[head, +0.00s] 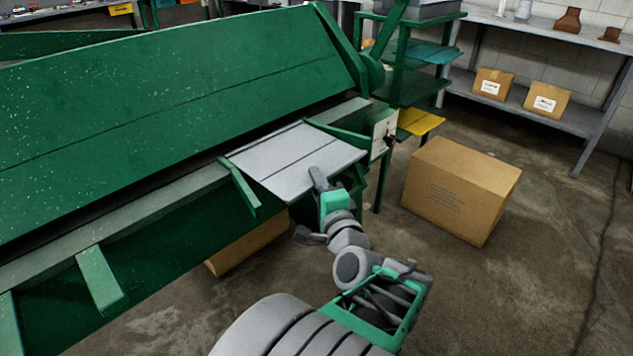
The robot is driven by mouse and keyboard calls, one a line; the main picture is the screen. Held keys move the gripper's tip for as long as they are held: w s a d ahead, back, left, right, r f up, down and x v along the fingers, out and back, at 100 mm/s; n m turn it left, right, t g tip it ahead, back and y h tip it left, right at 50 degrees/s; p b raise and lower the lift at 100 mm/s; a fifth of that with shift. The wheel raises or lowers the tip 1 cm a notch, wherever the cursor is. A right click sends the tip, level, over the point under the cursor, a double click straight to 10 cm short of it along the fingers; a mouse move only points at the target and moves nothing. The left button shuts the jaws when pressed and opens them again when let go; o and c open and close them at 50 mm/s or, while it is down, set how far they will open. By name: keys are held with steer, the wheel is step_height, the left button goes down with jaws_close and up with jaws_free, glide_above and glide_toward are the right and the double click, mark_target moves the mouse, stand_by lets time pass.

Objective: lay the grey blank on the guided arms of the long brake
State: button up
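The grey blank (281,178) is a flat light-grey sheet with a dark line across it. It lies roughly level at the front of the long green brake (180,95), near its right end, its back edge close to the brake's grey bed. One green arm (240,188) shows at the blank's left edge and another (338,133) at its back right. Whether the blank rests on them or hovers just above is unclear. My gripper (319,180) is at the blank's front edge, one finger over the top face; the other finger is hidden beneath, and it appears shut on the sheet.
Another green arm (100,280) juts from the brake at lower left. A cardboard box (460,190) stands on the floor at right; another (248,246) is partly under the brake. A green rack (415,85) and a shelf with boxes (560,100) stand behind.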

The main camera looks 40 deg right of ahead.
steer(key=shift+o, duration=0.9)
steer(key=shift+r, duration=0.25)
steer(key=v, duration=0.7)
steer(key=shift+s+f, duration=0.15)
steer(key=shift+s, duration=0.05)
steer(key=shift+a, duration=0.15)
steer(key=shift+c, duration=0.2)
